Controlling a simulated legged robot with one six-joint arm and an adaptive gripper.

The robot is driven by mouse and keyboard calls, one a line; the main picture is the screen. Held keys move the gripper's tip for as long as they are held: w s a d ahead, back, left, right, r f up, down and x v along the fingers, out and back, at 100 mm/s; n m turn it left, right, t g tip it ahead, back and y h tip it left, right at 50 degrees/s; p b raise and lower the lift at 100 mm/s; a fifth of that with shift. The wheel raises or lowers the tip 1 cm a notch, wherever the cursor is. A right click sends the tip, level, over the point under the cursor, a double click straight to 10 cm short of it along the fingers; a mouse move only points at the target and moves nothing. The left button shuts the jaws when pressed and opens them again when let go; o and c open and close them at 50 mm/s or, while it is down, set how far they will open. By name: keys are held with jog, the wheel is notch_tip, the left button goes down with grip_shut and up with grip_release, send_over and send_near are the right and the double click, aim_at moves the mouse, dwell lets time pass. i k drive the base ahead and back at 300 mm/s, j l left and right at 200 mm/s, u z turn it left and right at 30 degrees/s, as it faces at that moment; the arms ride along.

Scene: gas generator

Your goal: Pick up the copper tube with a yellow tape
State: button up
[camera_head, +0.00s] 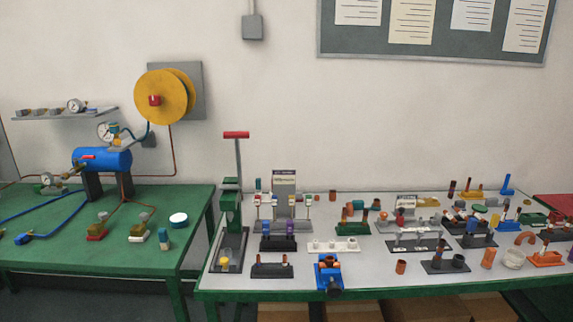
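Several copper-coloured tubes are on the right-hand table. One short tube (401,267) stands upright near the front edge, and another (488,258) stands farther right. A thin tube (437,260) is upright in a black stand (444,268). At the back, one tube (467,186) rises from a yellow holder (472,195). I cannot make out yellow tape on any tube at this size, so I cannot tell which is the taped one. My gripper is not in view.
The right table (350,286) is crowded with stands, a green press with a red handle (236,135), a blue vise (328,272) and a glass jar (513,259). The left green table (140,260) holds a blue tank (102,159) and hoses. Cardboard boxes (433,307) sit underneath.

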aim_at(345, 210)
jog(key=i+l, duration=0.25)
jog(key=i, duration=0.15)
jog(key=i+l, duration=0.25)
jog(key=i, duration=0.15)
